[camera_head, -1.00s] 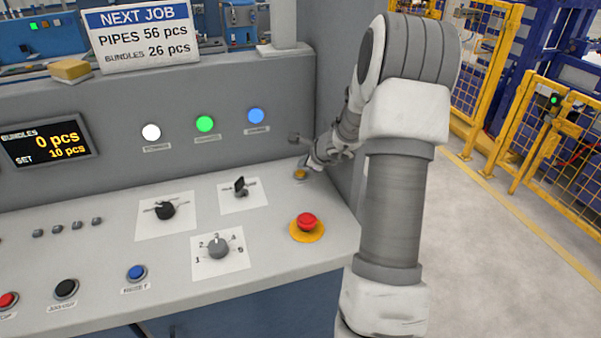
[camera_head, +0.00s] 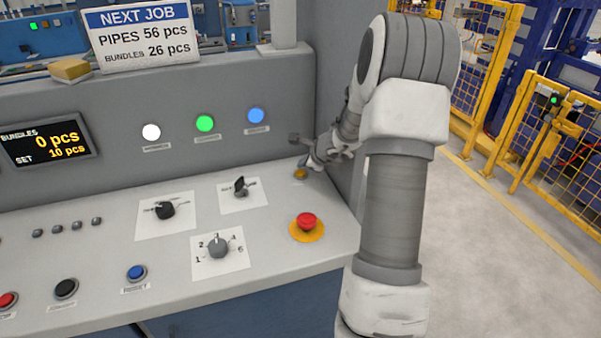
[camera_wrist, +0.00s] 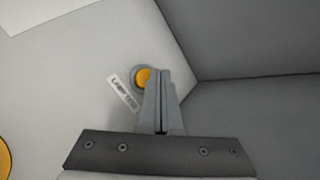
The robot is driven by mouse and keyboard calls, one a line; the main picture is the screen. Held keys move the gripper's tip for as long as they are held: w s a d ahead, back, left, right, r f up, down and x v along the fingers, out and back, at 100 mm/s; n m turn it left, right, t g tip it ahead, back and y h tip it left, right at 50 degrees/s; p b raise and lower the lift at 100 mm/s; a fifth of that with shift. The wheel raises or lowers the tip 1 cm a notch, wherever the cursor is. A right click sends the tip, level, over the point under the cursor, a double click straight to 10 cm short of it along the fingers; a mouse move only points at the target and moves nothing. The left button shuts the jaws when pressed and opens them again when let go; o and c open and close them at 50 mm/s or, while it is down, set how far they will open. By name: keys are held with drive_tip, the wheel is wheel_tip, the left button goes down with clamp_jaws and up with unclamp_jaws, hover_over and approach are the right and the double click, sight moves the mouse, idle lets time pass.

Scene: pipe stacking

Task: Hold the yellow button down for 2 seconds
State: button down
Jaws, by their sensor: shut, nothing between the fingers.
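The yellow button (camera_head: 300,174) sits in a grey ring near the back right corner of the sloped panel. It also shows in the wrist view (camera_wrist: 144,77), next to a small label that seems to read "LAMP TEST". My gripper (camera_head: 307,165) is shut and empty, with its tips right at the button. In the wrist view the closed fingers (camera_wrist: 160,74) overlap the button's right edge and hide that part. I cannot tell from the frames whether the tips touch it or whether it is pressed in.
The red emergency button (camera_head: 307,221) on its yellow base stands in front of the yellow button. A black selector (camera_head: 241,187) is to the left.

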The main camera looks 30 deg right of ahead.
sight(303, 174)
drive_tip(key=shift+f+b, duration=0.45)
drive_tip(key=shift+b, duration=0.05)
drive_tip(key=shift+f+b, duration=0.4)
drive_tip(key=shift+b, duration=0.05)
idle(2.5)
drive_tip(key=shift+r, duration=0.15)
idle(0.6)
drive_tip(key=shift+r+p, duration=0.6)
drive_tip(key=shift+r, duration=0.1)
drive_tip(key=shift+r, duration=0.1)
wheel_tip(303, 174, up, 5)
drive_tip(key=p, duration=0.4)
idle(0.6)
